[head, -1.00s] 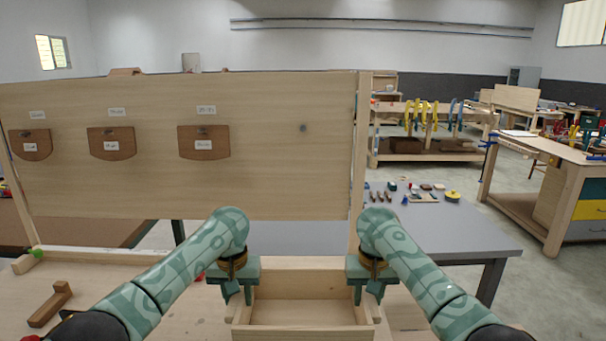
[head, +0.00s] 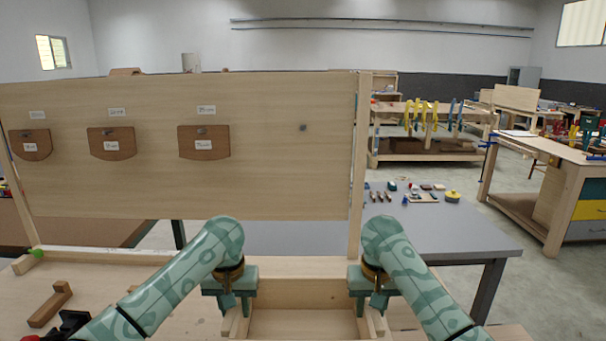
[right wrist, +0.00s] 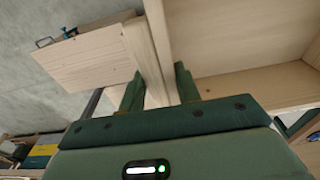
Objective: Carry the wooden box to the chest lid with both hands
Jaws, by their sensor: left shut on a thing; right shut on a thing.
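The open-topped wooden box (head: 304,322) is at the bottom middle of the head view, and its near side is cut off by the frame. My left gripper (head: 236,306) is shut on its left wall. My right gripper (head: 376,306) is shut on its right wall. In the right wrist view the right fingers (right wrist: 160,88) stand on either side of the light wood wall (right wrist: 150,50), with the box inside to the right. I cannot make out which surface is the chest lid. Whether the box touches the bench is hidden.
A tall upright wooden panel (head: 270,180) with brown pockets stands behind the box. A wooden bench top (head: 120,290) with a brown wooden piece (head: 52,303) lies left. A grey table (head: 450,235) with small tools is beyond, right. Clear floor shows at far right.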

